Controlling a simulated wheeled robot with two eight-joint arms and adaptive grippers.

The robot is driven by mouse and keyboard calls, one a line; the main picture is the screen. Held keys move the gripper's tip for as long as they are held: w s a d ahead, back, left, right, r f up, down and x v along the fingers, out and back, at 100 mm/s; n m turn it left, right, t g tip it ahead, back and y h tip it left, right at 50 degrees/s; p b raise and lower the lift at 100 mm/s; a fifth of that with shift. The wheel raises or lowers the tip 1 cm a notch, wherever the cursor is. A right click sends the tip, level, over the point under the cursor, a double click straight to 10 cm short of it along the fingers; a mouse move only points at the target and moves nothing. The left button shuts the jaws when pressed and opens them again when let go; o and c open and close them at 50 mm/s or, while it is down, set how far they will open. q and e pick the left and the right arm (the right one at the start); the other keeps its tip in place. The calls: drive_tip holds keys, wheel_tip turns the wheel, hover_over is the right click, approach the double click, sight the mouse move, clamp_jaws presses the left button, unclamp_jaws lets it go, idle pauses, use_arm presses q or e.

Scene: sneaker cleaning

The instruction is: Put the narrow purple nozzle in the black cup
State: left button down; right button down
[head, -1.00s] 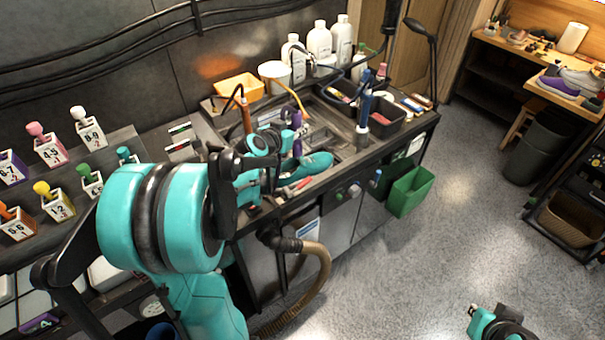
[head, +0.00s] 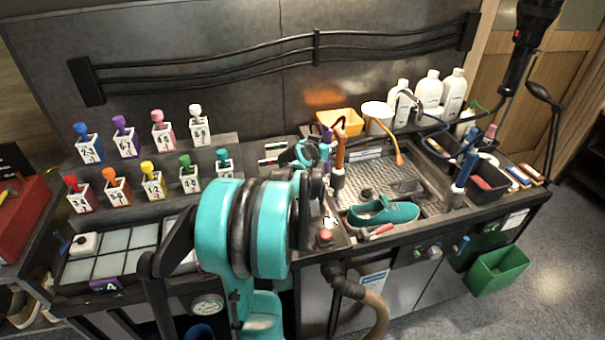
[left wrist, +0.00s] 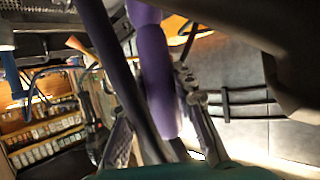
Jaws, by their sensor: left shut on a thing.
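A narrow purple nozzle (head: 327,136) shows as a small strip beside my left gripper (head: 319,153) in the head view. In the left wrist view the purple nozzle (left wrist: 157,80) runs down the middle of the picture, between the fingers of my left gripper (left wrist: 160,128), which is shut on it. The gripper is over the left end of the sink counter, next to the upright orange tool (head: 340,150). My forearm hides part of the counter. I cannot make out a black cup for certain. My right gripper is not in view.
A blue tool (head: 467,166) stands at the right, near a black bin (head: 503,187). Several numbered boxes with coloured stoppers (head: 152,185) fill the left shelf. White bottles (head: 428,90) stand behind the sink.

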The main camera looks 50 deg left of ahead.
use_arm(q)
drive_tip(key=s+a+f+b, duration=0.3)
drive_tip(key=a+f+b, duration=0.1)
drive_tip(key=a+f, duration=0.4)
drive_tip(key=shift+s+a+f, duration=0.25)
drive_tip(key=shift+f, duration=0.6)
drive_tip(key=shift+f, duration=0.1)
drive_tip(key=c, duration=1.3)
unclamp_jaws()
drive_tip(key=shift+o, duration=0.2)
